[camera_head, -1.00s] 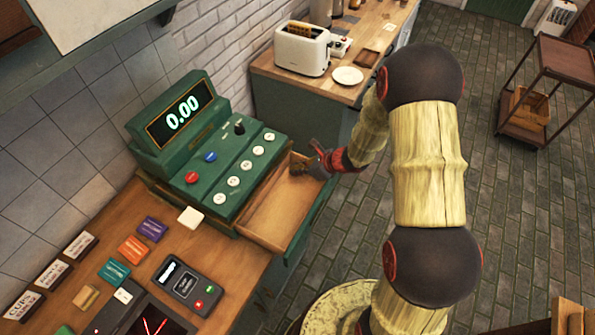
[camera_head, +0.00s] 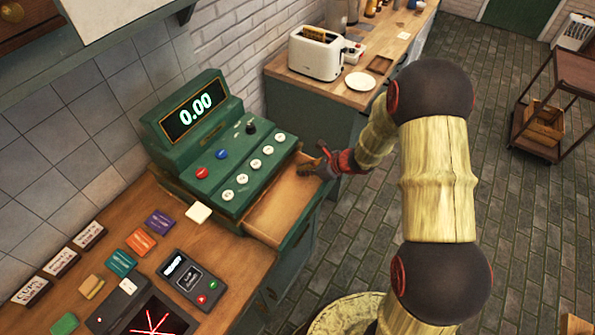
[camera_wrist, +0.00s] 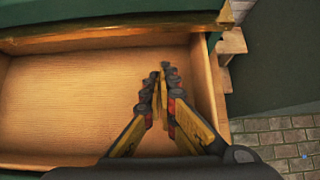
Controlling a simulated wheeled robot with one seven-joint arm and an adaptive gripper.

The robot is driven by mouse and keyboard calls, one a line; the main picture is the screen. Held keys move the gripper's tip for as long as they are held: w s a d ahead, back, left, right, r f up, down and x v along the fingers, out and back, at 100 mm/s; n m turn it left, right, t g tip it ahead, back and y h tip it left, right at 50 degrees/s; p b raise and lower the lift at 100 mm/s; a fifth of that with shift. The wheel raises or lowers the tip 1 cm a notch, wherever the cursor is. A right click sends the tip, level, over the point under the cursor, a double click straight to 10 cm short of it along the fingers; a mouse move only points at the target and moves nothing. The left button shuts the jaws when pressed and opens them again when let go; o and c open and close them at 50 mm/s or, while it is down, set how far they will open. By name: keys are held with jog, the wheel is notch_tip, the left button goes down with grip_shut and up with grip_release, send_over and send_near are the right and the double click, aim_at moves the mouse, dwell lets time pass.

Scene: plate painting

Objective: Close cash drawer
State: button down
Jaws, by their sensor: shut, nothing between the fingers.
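The cash drawer (camera_head: 283,207) sticks out of the green cash register (camera_head: 217,150) in the head view, showing its bare wooden inside. The drawer (camera_wrist: 80,95) fills much of the wrist view and looks empty where I can see it. My gripper (camera_head: 305,171) is at the drawer's far end, to the right of the register. In the wrist view my gripper (camera_wrist: 162,78) appears over the drawer's inside, near its right side wall, fingers together and holding nothing. The gripper hides part of the drawer's front edge, so I cannot tell the exact contact.
A card reader (camera_head: 187,280) and several coloured cards lie on the wooden counter (camera_head: 225,262) left of the drawer. A toaster (camera_head: 318,53) and white plate (camera_head: 360,81) stand on the back counter.

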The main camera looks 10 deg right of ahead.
jog(key=p+v, duration=0.1)
jog(key=v, duration=0.9)
jog(key=s+d, duration=1.2)
jog(key=d, duration=0.2)
send_near(331, 187)
notch_tip(331, 187, down, 3)
jog(key=s, duration=0.1)
jog(key=shift+w+a+f+b, duration=0.2)
jog(key=shift+w+a, duration=0.35)
jog(key=shift+w, duration=0.25)
jog(key=shift+w+a+f+b, duration=0.1)
jog(key=shift+w+a+b, duration=0.1)
jog(key=shift+w+a, duration=0.5)
jog(key=shift+w+d, duration=0.1)
jog(key=shift+w, duration=0.05)
